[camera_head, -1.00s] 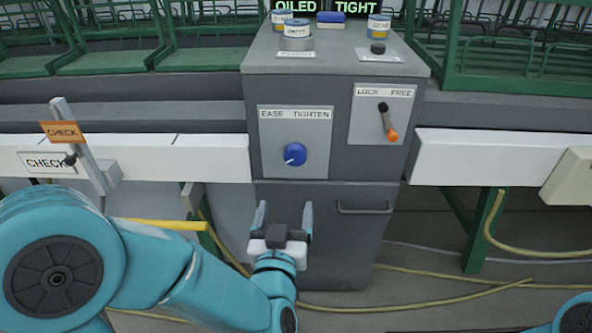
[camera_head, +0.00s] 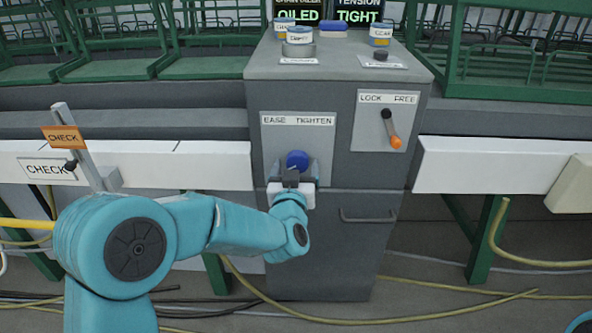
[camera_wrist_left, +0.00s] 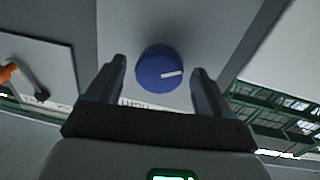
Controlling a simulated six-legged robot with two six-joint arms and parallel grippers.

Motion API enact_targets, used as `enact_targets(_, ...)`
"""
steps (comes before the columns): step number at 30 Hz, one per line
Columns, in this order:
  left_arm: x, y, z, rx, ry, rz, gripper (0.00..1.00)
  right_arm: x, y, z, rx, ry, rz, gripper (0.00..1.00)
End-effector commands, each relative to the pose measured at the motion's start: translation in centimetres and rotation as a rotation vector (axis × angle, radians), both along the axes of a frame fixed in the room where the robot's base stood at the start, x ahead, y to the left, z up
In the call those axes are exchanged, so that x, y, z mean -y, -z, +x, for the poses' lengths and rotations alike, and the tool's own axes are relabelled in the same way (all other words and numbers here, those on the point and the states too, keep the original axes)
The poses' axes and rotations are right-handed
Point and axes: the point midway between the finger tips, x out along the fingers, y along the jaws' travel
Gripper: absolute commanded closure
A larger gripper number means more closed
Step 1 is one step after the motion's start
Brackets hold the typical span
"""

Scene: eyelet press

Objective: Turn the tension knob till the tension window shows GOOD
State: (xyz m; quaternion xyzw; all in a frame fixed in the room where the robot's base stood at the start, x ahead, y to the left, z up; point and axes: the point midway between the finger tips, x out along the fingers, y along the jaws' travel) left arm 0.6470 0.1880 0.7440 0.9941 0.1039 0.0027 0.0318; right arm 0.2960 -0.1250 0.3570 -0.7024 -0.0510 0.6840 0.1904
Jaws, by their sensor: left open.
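The blue tension knob (camera_head: 297,160) sits on a pale plate marked EASE TIGHTEN (camera_head: 297,121) on the front of the grey cabinet. In the left wrist view the knob (camera_wrist_left: 161,69) carries a white pointer line and lies between the two fingers, with a gap on each side. My left gripper (camera_head: 294,172) is open just below and in front of the knob; its fingers (camera_wrist_left: 157,80) do not touch it. The tension window (camera_head: 358,14) on top reads TIGHT in green. My right gripper is out of view.
A LOCK FREE lever (camera_head: 391,128) with an orange tip stands right of the knob plate, pointing down. A cabinet handle (camera_head: 368,216) is below it. Small labelled tins (camera_head: 300,42) stand on the cabinet top. A CHECK sign (camera_head: 62,137) is at the left.

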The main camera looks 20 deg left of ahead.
Motion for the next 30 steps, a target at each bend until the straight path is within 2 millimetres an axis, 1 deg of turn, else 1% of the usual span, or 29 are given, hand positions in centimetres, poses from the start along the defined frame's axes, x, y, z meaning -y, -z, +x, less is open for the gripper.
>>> enact_targets(4, 0.0, 0.0, -0.1, 0.0, 0.0, 0.0, 0.19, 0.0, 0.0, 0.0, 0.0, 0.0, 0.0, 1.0)
enact_targets(5, 0.0, 0.0, -0.1, 0.0, 0.0, 0.0, 0.22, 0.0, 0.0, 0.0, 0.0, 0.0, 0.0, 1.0)
enact_targets(6, 0.0, 0.0, -0.1, 0.0, 0.0, 0.0, 0.35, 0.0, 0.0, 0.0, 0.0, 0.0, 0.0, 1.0)
enact_targets(8, 0.0, 0.0, -0.1, 0.0, 0.0, 0.0, 0.55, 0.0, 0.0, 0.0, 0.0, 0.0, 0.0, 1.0)
enact_targets(9, 0.0, 0.0, -0.1, 0.0, 0.0, 0.0, 0.68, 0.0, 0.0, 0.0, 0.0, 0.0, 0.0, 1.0)
enact_targets(10, 0.0, 0.0, -0.1, 0.0, 0.0, 0.0, 0.75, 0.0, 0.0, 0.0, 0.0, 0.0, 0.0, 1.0)
enact_targets(16, 0.0, 0.1, -0.1, 0.003, 0.0, -0.008, 0.75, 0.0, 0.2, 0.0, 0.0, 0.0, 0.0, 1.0)
enact_targets(20, 0.0, 0.3, -0.1, 0.012, 0.0, -0.037, 0.75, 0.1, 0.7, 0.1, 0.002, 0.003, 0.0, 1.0)
enact_targets(26, 0.0, 0.5, -0.1, 0.045, -0.001, -0.146, 0.75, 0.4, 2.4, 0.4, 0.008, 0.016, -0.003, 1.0)
enact_targets(30, 0.0, 0.5, -0.1, 0.077, -0.001, -0.254, 0.75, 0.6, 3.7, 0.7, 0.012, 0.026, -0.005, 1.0)
